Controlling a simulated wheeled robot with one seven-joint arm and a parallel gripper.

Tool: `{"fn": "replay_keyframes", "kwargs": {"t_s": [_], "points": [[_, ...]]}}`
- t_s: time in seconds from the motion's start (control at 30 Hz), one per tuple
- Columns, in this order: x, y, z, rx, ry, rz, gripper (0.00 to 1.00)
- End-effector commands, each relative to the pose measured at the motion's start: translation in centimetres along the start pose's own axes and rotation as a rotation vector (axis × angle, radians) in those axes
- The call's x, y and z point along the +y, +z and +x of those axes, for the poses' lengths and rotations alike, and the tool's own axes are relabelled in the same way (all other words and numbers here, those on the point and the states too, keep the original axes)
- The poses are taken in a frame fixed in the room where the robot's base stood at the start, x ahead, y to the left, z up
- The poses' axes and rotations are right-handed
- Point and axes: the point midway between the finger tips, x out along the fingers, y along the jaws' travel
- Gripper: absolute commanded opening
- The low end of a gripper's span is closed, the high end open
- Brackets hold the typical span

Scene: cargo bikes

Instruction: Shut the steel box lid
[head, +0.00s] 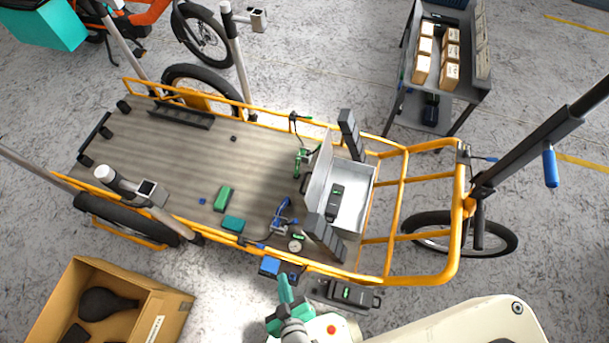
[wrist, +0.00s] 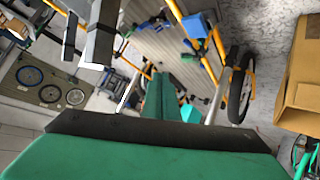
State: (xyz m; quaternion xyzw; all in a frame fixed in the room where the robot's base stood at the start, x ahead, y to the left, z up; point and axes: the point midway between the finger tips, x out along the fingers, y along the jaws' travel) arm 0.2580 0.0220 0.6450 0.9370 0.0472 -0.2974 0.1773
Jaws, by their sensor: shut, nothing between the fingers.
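The steel box (head: 357,210) stands at the right end of the cargo bike's wooden deck. Its lid (head: 317,175) is open and stands steeply up along the box's left side. A dark device with a green light (head: 336,203) lies inside the box. My gripper (head: 284,284), with green fingers, is in front of the deck's near rail, below and left of the box and apart from the lid. In the wrist view my fingers (wrist: 160,98) are together with nothing between them. I cannot clearly make out the box or lid in that view.
Dark stacked blocks (head: 324,238) stand at the box's near corner, and another stack (head: 351,134) stands at its far corner. A blue clamp (head: 281,217) and a green clamp (head: 301,160) are left of the lid. The yellow frame (head: 396,281) borders the deck. A cardboard box (head: 150,311) is at lower left.

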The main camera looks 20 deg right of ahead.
Motion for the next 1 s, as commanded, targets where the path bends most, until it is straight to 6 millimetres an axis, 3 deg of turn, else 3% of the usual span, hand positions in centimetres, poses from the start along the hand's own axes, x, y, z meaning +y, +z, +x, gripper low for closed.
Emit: {"fn": "replay_keyframes", "kwargs": {"t_s": [0.03,0.2,0.33,0.43,0.57,0.7,0.9,1.0], "points": [[-0.8,1.5,2.5,-0.043,0.003,-0.061,0.0],[-1.5,5.8,9.1,-0.198,0.058,-0.274,0.0],[-0.2,7.2,13.8,-0.299,0.15,-0.431,0.0],[1.5,6.9,17.1,-0.363,0.248,-0.549,0.0],[4.2,4.6,20.7,-0.421,0.402,-0.696,0.0],[7.0,-0.1,23.5,-0.446,0.599,-0.834,0.0],[9.5,-7.2,25.2,-0.432,0.844,-0.96,0.0],[10.0,-9.5,25.4,-0.421,0.921,-0.989,0.0]]}}
